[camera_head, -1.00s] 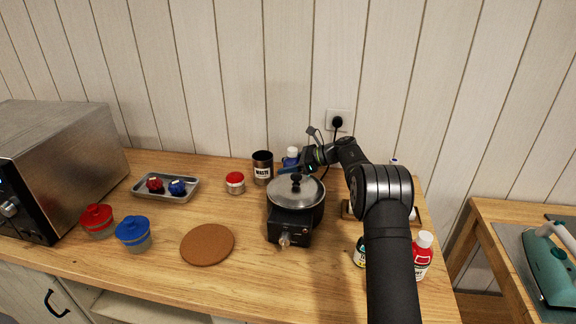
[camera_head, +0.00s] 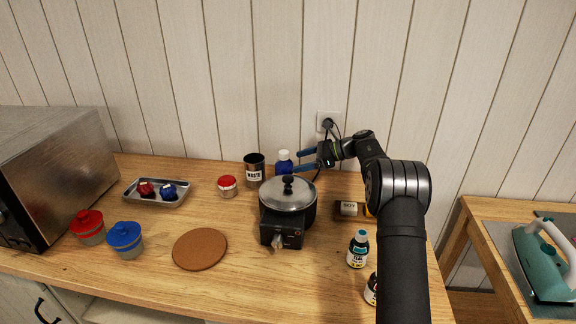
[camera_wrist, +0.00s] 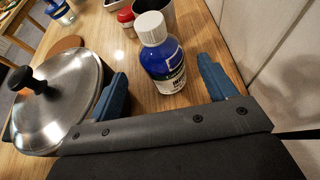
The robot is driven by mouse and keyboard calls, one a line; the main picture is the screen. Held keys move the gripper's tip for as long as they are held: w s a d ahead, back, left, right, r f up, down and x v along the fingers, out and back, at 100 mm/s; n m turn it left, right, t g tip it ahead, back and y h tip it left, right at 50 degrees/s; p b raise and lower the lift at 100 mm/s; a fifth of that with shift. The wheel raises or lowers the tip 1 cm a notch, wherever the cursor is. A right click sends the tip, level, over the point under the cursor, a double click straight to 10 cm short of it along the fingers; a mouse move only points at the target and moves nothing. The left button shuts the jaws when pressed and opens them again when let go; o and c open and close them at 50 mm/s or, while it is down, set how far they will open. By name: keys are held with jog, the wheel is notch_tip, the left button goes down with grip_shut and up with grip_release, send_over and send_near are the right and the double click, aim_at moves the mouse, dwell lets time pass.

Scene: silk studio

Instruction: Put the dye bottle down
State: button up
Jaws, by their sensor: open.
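The dye bottle, blue with a white cap (camera_head: 284,163), stands upright on the wooden table behind the pot, close to the waste cup. In the wrist view the blue bottle (camera_wrist: 165,68) stands on the wood, between and just ahead of the two blue fingers. My gripper (camera_head: 306,161) is open at the bottle's right side; its fingers also show in the wrist view (camera_wrist: 163,90), apart from the bottle.
The lidded pot (camera_head: 288,196) on a burner is close in front of my gripper. A teal-labelled bottle (camera_head: 357,249) stands front right. The wall is close behind.

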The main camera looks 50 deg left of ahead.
aim_at(288, 155)
jog(key=shift+v, duration=1.7)
jog(key=x, duration=1.2)
jog(key=shift+s+a+f, duration=0.1)
jog(key=shift+s+f, duration=0.05)
jog(key=shift+f, duration=0.05)
notch_tip(288, 155, up, 4)
jog(key=shift+f, duration=0.15)
jog(key=shift+r, duration=0.35)
